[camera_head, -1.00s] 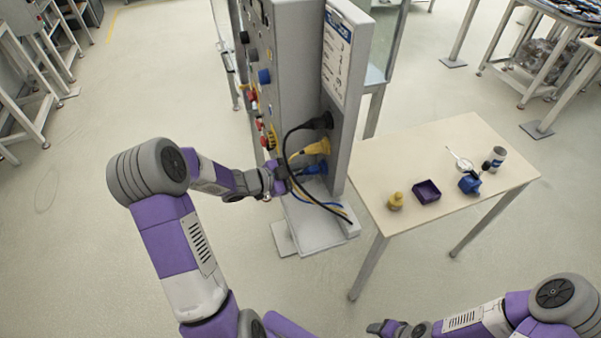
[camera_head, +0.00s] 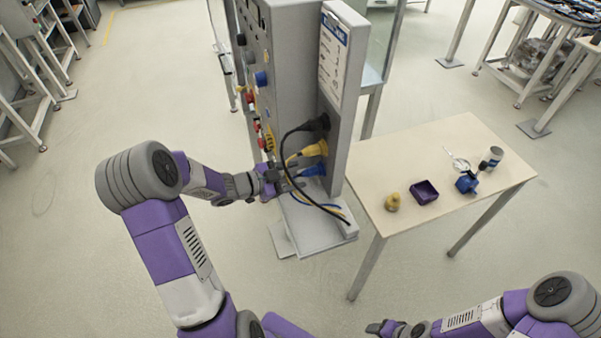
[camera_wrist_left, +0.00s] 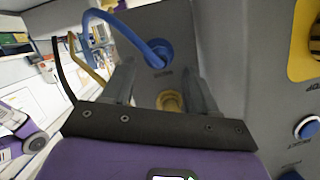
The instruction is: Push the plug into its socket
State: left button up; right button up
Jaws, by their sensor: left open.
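A grey cabinet (camera_head: 285,75) has a side recess with a black plug (camera_head: 318,123), a yellow plug (camera_head: 316,149) and a blue plug (camera_head: 315,170), one above another, each with a cable. My left gripper (camera_head: 276,181) is open beside the cables, left of the blue plug. In the left wrist view, the blue plug (camera_wrist_left: 158,52) is at the panel face beyond the open fingers (camera_wrist_left: 160,90). A round yellow fitting (camera_wrist_left: 169,102) shows between the fingers, apart from them. How deep each plug sits cannot be told. My right gripper (camera_head: 384,328) is at the bottom edge, its jaws unclear.
A pale table (camera_head: 440,150) stands right of the cabinet with a yellow bottle (camera_head: 393,202), a purple tray (camera_head: 425,192), a blue item (camera_head: 466,184) and a grey can (camera_head: 491,158). Cables hang close to my left gripper.

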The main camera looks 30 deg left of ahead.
pick_arm(q)
jog(key=v, duration=0.4)
jog(key=shift+s+a+r+p, duration=0.15)
jog(key=shift+s+a+p, duration=0.05)
jog(key=shift+s+p, duration=0.15)
